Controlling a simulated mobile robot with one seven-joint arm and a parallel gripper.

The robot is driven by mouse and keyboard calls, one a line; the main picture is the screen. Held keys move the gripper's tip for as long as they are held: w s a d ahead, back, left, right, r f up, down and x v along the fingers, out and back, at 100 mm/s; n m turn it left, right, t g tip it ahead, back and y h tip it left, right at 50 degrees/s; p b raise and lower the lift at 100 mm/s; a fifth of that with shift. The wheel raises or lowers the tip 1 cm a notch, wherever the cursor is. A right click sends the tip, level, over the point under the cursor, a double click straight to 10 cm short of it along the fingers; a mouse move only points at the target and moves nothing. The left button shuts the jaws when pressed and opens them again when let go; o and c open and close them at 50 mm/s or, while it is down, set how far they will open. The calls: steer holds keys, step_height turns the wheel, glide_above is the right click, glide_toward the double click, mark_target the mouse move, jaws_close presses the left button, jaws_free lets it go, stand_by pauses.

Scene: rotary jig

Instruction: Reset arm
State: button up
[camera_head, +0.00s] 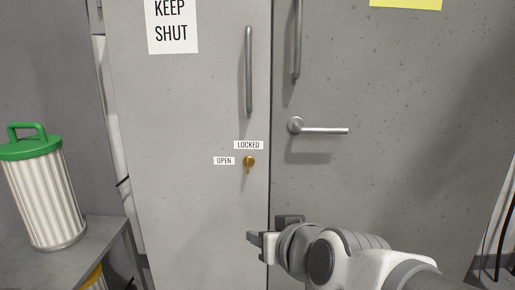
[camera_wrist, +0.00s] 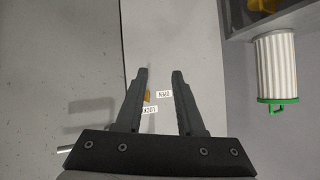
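My gripper (camera_head: 258,247) is in front of the lower part of the grey cabinet doors in the head view, below the brass key or knob (camera_head: 249,162). In the wrist view its two dark fingers (camera_wrist: 161,73) are apart, with nothing held between them. The brass piece sits in the left door, its narrow part pointing down, with a LOCKED label (camera_head: 248,145) above and an OPEN label (camera_head: 224,161) to its left. In the wrist view the brass piece (camera_wrist: 147,97) is partly hidden by the left finger.
A lever handle (camera_head: 322,130) sticks out from the right door, and a vertical bar handle (camera_head: 249,72) from the left door. A ribbed white canister with a green lid (camera_head: 42,190) stands on a grey shelf (camera_head: 95,240) at left. A KEEP SHUT sign (camera_head: 171,27) is above.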

steer(key=s+d+f+m+g+h, duration=0.2)
steer(key=s+d+f+g+h, duration=0.25)
steer(key=s+d, duration=0.7)
step_height(320, 180, up, 24)
steer(key=d+p, duration=0.1)
steer(key=p, duration=2.3)
steer(key=shift+s+g, duration=0.2)
steer(key=shift+g, duration=0.25)
steer(key=shift+r, duration=0.1)
